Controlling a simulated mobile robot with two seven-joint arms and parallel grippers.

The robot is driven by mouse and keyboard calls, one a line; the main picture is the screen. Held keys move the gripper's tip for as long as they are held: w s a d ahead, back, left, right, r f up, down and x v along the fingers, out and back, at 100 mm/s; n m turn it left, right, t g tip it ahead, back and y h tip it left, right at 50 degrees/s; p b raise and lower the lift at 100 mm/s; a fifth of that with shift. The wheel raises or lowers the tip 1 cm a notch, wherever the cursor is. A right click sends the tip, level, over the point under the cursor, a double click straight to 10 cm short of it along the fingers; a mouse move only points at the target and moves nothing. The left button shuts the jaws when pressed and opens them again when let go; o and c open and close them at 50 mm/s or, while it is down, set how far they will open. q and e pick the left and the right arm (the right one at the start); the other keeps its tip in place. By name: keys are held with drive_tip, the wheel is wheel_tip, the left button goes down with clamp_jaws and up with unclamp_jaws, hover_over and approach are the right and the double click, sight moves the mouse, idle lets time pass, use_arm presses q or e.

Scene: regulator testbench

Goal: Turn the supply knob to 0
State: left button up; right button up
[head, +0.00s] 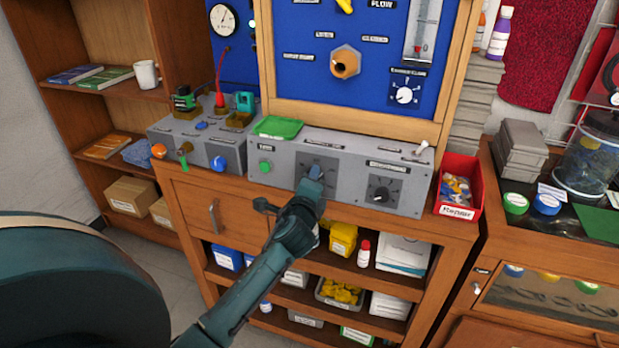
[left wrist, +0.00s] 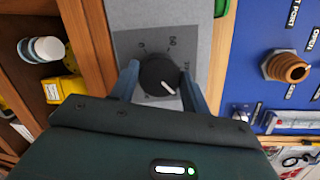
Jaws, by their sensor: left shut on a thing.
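A round black knob (left wrist: 158,72) with a white pointer line sits on a dark dial plate (head: 328,163) in the middle of the grey control box (head: 345,172). In the left wrist view the pointer slants toward the lower right, while the small dial numbers show above the knob. My left gripper (head: 314,173) is at this knob in the head view and hides most of it. In the left wrist view its two fingers (left wrist: 159,84) are on opposite sides of the knob, shut on it. My right gripper is not in view.
A green button (head: 265,166) sits left of the dial and another black knob (head: 381,193) sits right of it. A toggle switch (head: 421,149) stands at the box's top right. A green tray (head: 277,127) and a red bin (head: 461,186) are close by.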

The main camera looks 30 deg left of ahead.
use_arm(q)
drive_tip(key=shift+n+h+p, duration=1.05)
drive_tip(key=shift+n+p, duration=0.3)
drive_tip(key=shift+n, duration=3.75)
drive_tip(key=shift+n+h+p, duration=1)
drive_tip(key=shift+n+p, duration=0.3)
drive_tip(key=shift+n, duration=3.8)
drive_tip(key=shift+n+h+p, duration=1.05)
drive_tip(key=shift+n+p, duration=0.3)
drive_tip(key=shift+n, duration=3.75)
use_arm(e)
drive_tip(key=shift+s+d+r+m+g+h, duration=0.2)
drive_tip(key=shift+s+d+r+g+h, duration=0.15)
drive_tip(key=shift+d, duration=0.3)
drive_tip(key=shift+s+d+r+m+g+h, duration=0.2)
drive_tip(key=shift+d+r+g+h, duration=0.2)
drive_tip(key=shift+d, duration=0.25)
use_arm(q)
drive_tip(key=o, duration=1)
drive_tip(key=shift+a, duration=0.1)
